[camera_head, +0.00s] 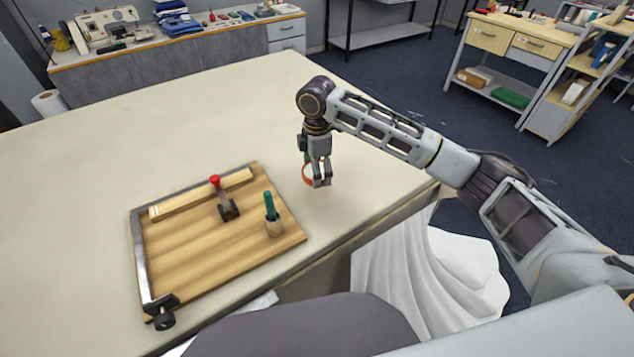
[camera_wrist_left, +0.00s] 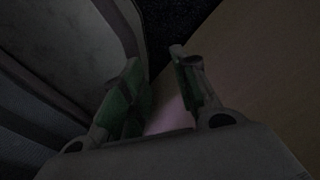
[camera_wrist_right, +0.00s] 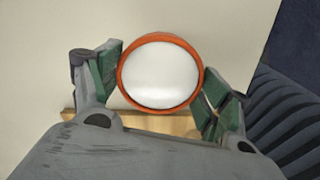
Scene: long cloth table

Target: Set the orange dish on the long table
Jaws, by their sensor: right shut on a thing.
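The orange dish (camera_head: 306,172) is a small round dish with an orange rim and a white inside. In the right wrist view the dish (camera_wrist_right: 160,72) sits between the two green-padded fingers. My right gripper (camera_head: 319,180) points down over the long table (camera_head: 90,150), near its right edge, and is shut on the dish. I cannot tell whether the dish touches the cloth. My left gripper (camera_wrist_left: 165,85) shows only in the left wrist view, dark, with its fingers apart and nothing clearly between them.
A wooden board (camera_head: 190,260) with a metal edge, a red-knobbed clamp (camera_head: 226,200) and a green-handled tool (camera_head: 270,207) in a holder lies left of the right gripper. The tabletop behind and left is clear. White cloth (camera_head: 430,265) hangs off the near right side.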

